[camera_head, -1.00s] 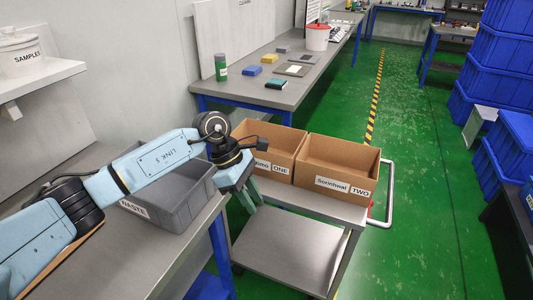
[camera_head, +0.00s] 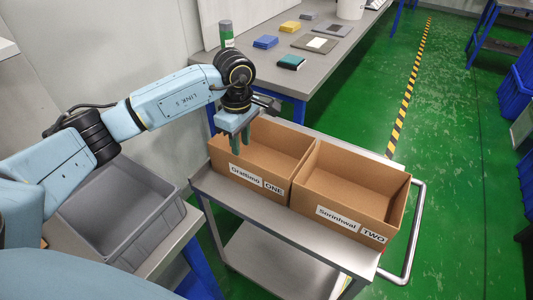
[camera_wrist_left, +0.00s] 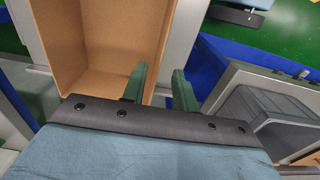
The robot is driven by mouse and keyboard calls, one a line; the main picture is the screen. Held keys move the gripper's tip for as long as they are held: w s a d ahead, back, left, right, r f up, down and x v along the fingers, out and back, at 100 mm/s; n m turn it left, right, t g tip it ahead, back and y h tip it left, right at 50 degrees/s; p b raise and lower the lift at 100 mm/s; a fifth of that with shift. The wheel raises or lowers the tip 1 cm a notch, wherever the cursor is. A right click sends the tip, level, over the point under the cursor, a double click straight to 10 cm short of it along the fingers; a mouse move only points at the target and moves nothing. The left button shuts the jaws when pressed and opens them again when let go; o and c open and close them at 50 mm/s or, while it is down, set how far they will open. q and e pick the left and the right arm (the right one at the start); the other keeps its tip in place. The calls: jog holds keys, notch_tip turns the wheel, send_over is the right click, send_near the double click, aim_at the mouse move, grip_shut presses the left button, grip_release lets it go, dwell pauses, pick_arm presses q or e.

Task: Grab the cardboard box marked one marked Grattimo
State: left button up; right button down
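The cardboard box labelled Grattimo ONE (camera_head: 248,180) stands open and empty on the cart, left of a matching box labelled Sorinhwal TWO (camera_head: 345,219). My left gripper (camera_head: 240,146) points down at the near side of box ONE, close to its label wall's rim. In the left wrist view its two green fingers (camera_wrist_left: 159,88) are apart with nothing clamped between them. One finger overlaps the inside of box ONE (camera_wrist_left: 115,45) and the other appears beyond its wall. I cannot tell whether they touch the cardboard. My right gripper is not in view.
The boxes stand on a metal cart (camera_head: 277,228) with a rail handle (camera_head: 413,232) at right. A grey bin (camera_head: 120,212) sits on the near left table. A back table (camera_head: 262,72) holds several small items. Green floor is free at right.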

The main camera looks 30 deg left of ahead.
aim_at(242, 159)
pick_arm(q)
notch_tip(242, 159, down, 5)
jog(key=shift+s+r, duration=0.1)
jog(key=shift+s, duration=0.05)
jog(key=shift+a+f, duration=0.15)
jog(key=shift+f, duration=2.9)
grip_shut()
